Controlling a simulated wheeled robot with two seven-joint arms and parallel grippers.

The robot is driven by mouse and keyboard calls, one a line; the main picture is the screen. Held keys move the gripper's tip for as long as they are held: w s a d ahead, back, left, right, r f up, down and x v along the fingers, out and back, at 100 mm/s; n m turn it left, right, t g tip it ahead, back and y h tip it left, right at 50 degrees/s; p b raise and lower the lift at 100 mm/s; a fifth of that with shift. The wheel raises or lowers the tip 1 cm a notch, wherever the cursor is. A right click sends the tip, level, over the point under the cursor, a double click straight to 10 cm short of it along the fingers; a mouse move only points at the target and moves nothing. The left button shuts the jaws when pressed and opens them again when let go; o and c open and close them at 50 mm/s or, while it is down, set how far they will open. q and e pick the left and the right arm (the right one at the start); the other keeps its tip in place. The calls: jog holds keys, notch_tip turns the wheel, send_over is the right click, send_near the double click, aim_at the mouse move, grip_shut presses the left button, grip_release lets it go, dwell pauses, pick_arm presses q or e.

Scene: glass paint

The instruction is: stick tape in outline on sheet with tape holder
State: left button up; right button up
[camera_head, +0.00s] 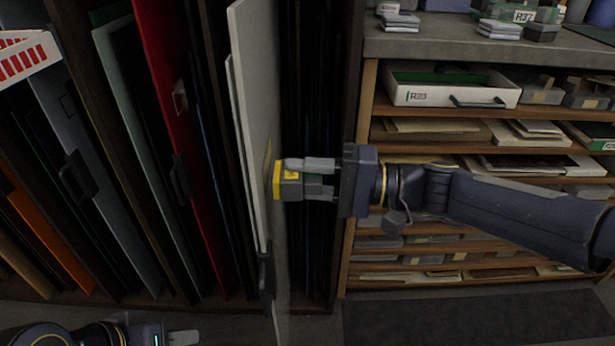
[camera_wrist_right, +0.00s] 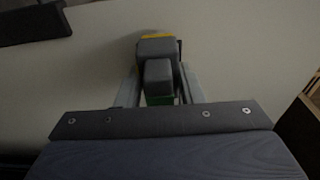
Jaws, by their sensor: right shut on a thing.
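A pale sheet (camera_head: 258,70) stands upright, pulled partly out of a vertical rack; it fills the background of the right wrist view (camera_wrist_right: 245,60). A small yellowish mark (camera_head: 267,158) shows on its face, perhaps the outline or tape; I cannot tell which. My right gripper (camera_head: 300,179) is shut on the grey and yellow tape holder (camera_head: 277,181). The holder's yellow end faces the sheet, at or very near its surface; contact is unclear. In the right wrist view the holder (camera_wrist_right: 157,47) sits between the fingers.
A dark handle (camera_head: 266,272) is on the sheet's lower edge. Other panels, including a red one (camera_head: 165,75), stand left in the rack. A shelf unit (camera_head: 366,110) with trays and papers stands right. A white-and-red basket (camera_head: 28,55) is at upper left.

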jog(key=shift+a, duration=0.75)
